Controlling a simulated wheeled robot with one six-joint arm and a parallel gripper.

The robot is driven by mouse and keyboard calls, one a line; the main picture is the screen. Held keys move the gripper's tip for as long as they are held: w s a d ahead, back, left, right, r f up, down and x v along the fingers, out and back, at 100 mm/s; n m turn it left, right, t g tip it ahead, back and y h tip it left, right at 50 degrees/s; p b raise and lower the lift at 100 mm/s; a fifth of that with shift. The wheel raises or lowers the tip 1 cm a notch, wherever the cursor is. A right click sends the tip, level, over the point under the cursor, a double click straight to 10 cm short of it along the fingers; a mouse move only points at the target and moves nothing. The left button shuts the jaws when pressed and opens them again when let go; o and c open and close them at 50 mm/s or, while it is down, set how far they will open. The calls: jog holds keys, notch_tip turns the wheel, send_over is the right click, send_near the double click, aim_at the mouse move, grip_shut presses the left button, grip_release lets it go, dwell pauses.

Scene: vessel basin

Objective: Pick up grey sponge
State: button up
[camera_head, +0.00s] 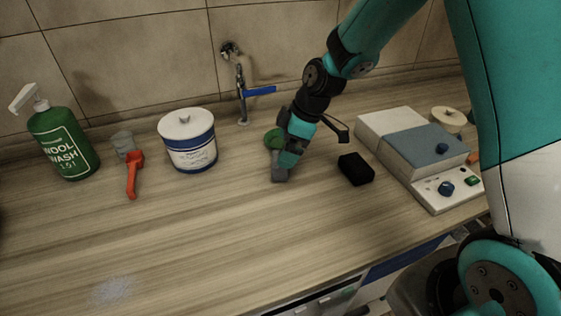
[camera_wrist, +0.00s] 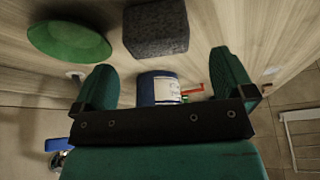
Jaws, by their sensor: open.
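The grey sponge (camera_wrist: 155,30) is a speckled dark grey block. In the wrist view it lies on the counter just beyond my fingertips, laterally between them and apart from both. In the head view the sponge (camera_head: 279,174) shows as a small grey patch at the tip of my gripper (camera_head: 288,158), which partly hides it. My gripper (camera_wrist: 163,60) is open in the wrist view, with nothing between its green fingers.
A green round dish (camera_wrist: 70,40) lies beside the sponge; it also shows behind my gripper (camera_head: 272,138). A black block (camera_head: 356,169) sits to the right, before a grey-blue device (camera_head: 425,150). A white-blue tub (camera_head: 188,142) stands left. The front counter is clear.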

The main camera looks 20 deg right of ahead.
jog(key=shift+p+x, duration=1)
jog(key=shift+x, duration=2.2)
jog(key=c, duration=1)
jog(key=shift+w, duration=0.1)
notch_tip(320, 180, up, 20)
jog(key=b, duration=0.2)
jog(key=shift+b, duration=0.4)
jog(key=o, duration=0.4)
jog(key=shift+c, duration=1.2)
